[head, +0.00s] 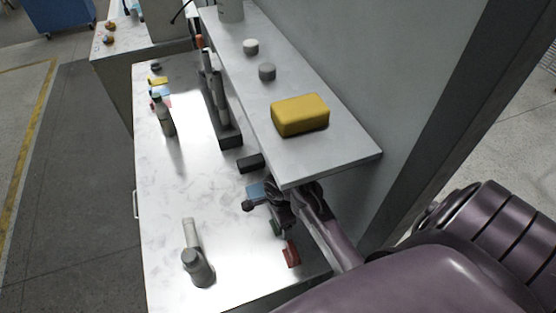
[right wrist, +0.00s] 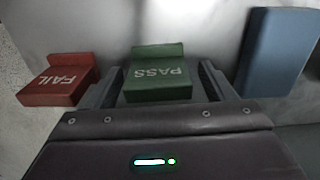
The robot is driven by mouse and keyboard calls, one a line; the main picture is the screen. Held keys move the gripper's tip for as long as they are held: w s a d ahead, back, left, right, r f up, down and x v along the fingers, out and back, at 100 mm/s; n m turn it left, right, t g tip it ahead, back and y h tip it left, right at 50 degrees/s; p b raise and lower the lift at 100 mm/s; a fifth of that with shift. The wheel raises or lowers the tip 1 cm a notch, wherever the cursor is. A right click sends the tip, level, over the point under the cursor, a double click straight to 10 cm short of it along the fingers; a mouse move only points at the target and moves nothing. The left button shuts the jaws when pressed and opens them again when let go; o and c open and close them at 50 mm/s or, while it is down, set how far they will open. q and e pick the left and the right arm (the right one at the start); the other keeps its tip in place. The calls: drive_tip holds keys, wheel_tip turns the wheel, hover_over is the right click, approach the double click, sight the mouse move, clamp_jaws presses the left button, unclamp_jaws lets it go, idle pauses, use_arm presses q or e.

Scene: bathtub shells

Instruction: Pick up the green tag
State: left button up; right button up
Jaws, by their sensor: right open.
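The green tag (right wrist: 157,88), lettered PASS, lies on the marble counter in the right wrist view, between the two fingers of my right gripper (right wrist: 160,72). The fingers are apart, one on each side of it, and I see gaps between them and the tag. In the head view the green tag (head: 276,229) is a small patch, mostly hidden by my right gripper (head: 268,206), which is low over the counter just below the shelf's near corner. My left gripper is not in view.
A red tag (right wrist: 62,80) lettered FAIL lies left of the green one; a blue block (right wrist: 278,52) is to the right. The shelf (head: 345,155) carrying a yellow sponge (head: 300,115) overhangs beside my right arm.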

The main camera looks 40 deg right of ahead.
drive_tip(key=shift+s, duration=0.1)
drive_tip(key=shift+c, duration=0.2)
drive_tip(key=c, duration=1)
drive_tip(key=shift+r, duration=0.1)
